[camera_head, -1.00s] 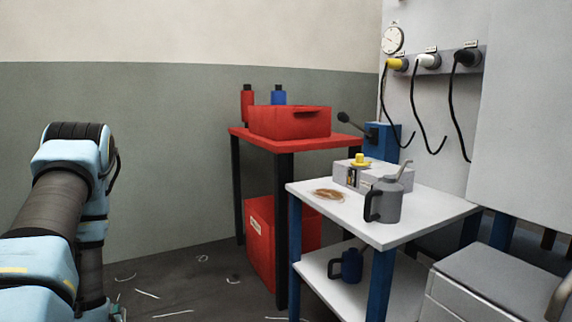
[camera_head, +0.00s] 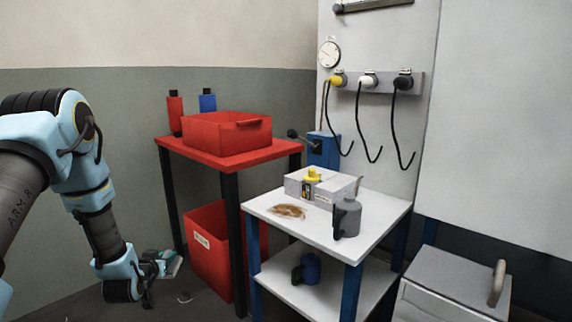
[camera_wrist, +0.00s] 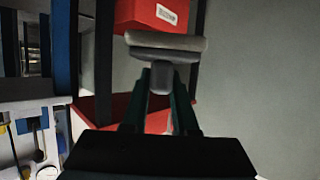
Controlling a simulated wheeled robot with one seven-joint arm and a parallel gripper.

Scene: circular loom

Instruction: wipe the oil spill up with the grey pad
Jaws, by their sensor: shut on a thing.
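The oil spill (camera_head: 288,211) is a brown patch on the white top of the small table (camera_head: 325,240). My gripper (camera_head: 162,262) is low at the left in the head view, left of the red bin and well away from the spill. In the wrist view my gripper (camera_wrist: 160,110) is shut on the grey pad (camera_wrist: 165,45), holding it by a short grey grip between two dark fingers. The pad also shows, small, in the head view (camera_head: 173,266). The spill cannot be made out in the wrist view.
A grey oil can (camera_head: 347,218) and a grey box with a yellow knob (camera_head: 310,188) stand close around the spill. A blue mug (camera_head: 311,268) is on the lower shelf. A red table (camera_head: 215,158) and red bin (camera_head: 207,248) stand between my gripper and the white table.

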